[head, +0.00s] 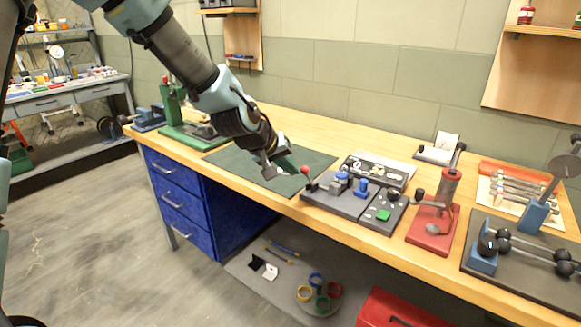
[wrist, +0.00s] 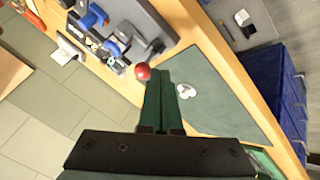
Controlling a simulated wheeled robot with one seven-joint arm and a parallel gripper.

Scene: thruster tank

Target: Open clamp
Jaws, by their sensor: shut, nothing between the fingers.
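A clamp lever with a red ball knob (head: 305,170) stands at the left end of the dark grey fixture plate (head: 345,207) on the bench. The red ball (wrist: 142,71) also shows in the wrist view, just left of my fingertips. My gripper (head: 292,166) reaches down from the upper left over the green mat. In the wrist view its two green fingers (wrist: 157,82) lie together, shut and empty. The tips are right beside the ball; I cannot tell whether they touch it. The clamp's lower part is small in view, and whether its jaw is closed is unclear.
The green mat (head: 230,160) holds a small white piece (wrist: 185,91). Blue parts (head: 361,186) stand on the fixture plate. A red press (head: 437,215) stands to the right. A green press (head: 172,105) stands at the far left. Bare wood runs along the bench front.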

